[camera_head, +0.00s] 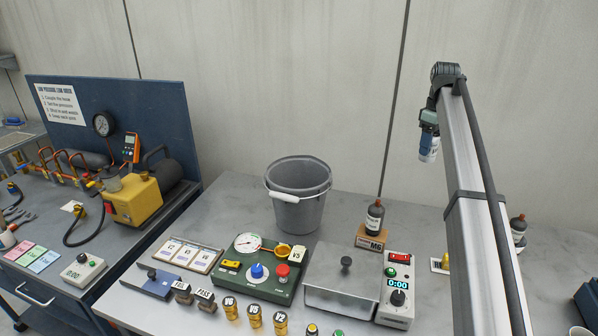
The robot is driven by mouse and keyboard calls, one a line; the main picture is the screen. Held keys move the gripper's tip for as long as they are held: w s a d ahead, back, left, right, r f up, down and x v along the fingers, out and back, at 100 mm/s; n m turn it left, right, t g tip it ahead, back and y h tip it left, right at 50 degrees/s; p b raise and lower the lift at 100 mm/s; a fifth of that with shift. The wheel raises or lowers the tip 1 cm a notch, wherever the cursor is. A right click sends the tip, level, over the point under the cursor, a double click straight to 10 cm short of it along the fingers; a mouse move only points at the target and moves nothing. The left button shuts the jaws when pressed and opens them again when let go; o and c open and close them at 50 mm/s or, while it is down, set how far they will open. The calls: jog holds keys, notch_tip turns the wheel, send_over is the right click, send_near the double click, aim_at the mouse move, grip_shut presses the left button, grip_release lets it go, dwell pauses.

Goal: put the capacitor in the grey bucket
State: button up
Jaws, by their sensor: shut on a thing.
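The grey bucket (314,215) stands upright on the grey table near the wall, with a white grip on its wire handle. It looks empty as far as I can see inside. My gripper (428,139) hangs from the end of my arm, high up and to the right of the bucket, well apart from it. It is shut on a small white and dark cylinder, which appears to be the capacitor (428,152). The fingertips are too small to make out clearly.
A dark bottle (375,217) on a block marked M6 stands right of the bucket. In front are a green gauge panel (258,268), a grey lidded box (342,283), a timer box (397,290) and several brass weights.

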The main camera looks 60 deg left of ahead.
jog(key=s+a+n, duration=0.2)
jog(key=s+a, duration=0.4)
jog(key=s, duration=0.6)
jog(key=s+a+n, duration=0.2)
jog(key=s+a, duration=0.4)
jog(key=s, duration=0.7)
jog(key=s+a+n, duration=0.2)
jog(key=s+a, duration=0.4)
jog(key=s, duration=0.6)
jog(key=shift+s+a+f, duration=0.1)
jog(key=shift+f, duration=5.15)
jog(key=shift+s+a+f, duration=0.1)
jog(key=shift+f, duration=5.15)
jog(key=shift+f, duration=0.15)
jog(key=o, duration=1.2)
